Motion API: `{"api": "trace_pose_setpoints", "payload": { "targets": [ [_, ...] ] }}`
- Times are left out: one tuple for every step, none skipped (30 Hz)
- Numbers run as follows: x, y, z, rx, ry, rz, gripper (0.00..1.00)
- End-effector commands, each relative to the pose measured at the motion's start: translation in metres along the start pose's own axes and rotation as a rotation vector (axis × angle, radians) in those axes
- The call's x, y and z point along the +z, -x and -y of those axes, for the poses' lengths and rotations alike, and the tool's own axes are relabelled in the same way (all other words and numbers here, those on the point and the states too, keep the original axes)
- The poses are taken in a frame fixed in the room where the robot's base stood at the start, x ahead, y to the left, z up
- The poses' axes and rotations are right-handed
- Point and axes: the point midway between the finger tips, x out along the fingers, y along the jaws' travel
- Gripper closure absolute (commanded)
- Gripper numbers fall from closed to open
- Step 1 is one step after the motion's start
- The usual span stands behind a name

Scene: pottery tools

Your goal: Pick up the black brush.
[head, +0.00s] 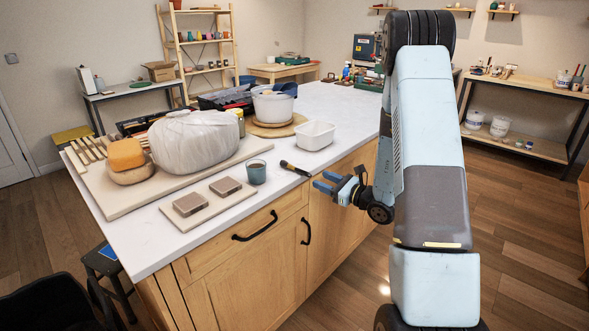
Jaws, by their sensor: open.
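The black brush (296,169) lies on the white countertop close to its front edge, between the dark cup and my gripper. It is thin and dark, with a small orange-yellow part at its left end. My gripper (322,181) has blue fingers and is open and empty. It appears just right of the brush, by the counter's front edge, with its fingers pointing left toward it. It looks apart from the brush, but I cannot tell their exact distance or height difference.
A dark cup (256,172) stands left of the brush, and a white tub (315,136) stands behind it. Two dark blocks lie on a board (218,203) at left. A large plastic-wrapped lump (194,139) sits behind. The cabinet front (335,225) drops below the counter edge.

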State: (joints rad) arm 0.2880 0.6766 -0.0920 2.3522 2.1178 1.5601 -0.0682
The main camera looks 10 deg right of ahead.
Motion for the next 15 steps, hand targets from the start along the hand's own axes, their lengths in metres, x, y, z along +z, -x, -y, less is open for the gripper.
{"api": "trace_pose_setpoints", "payload": {
  "targets": [
    [0.001,-0.007,-0.002,0.003,0.000,0.001,0.52],
    [0.002,-0.011,-0.004,0.005,0.000,0.002,0.52],
    [0.002,-0.017,-0.004,0.004,0.000,0.002,0.52],
    [0.002,-0.021,-0.005,0.004,0.000,0.002,0.52],
    [0.003,-0.025,-0.006,0.005,0.000,0.002,0.52],
    [0.002,-0.030,-0.005,0.004,0.001,0.001,0.52],
    [0.002,-0.033,-0.005,0.003,0.001,0.001,0.52],
    [0.002,-0.036,-0.005,0.003,0.001,0.000,0.52],
    [0.002,-0.039,-0.005,0.003,0.001,0.000,0.52],
    [0.002,-0.041,-0.005,0.003,0.001,0.001,0.52],
    [0.002,-0.043,-0.005,0.003,0.001,0.001,0.52],
    [0.002,-0.044,-0.005,0.003,0.001,0.001,0.52],
    [0.002,-0.045,-0.005,0.002,0.000,0.001,0.52],
    [0.002,-0.045,-0.005,0.002,0.000,0.001,0.52],
    [0.002,-0.045,-0.005,0.002,0.000,0.001,0.52]
  ]
}}
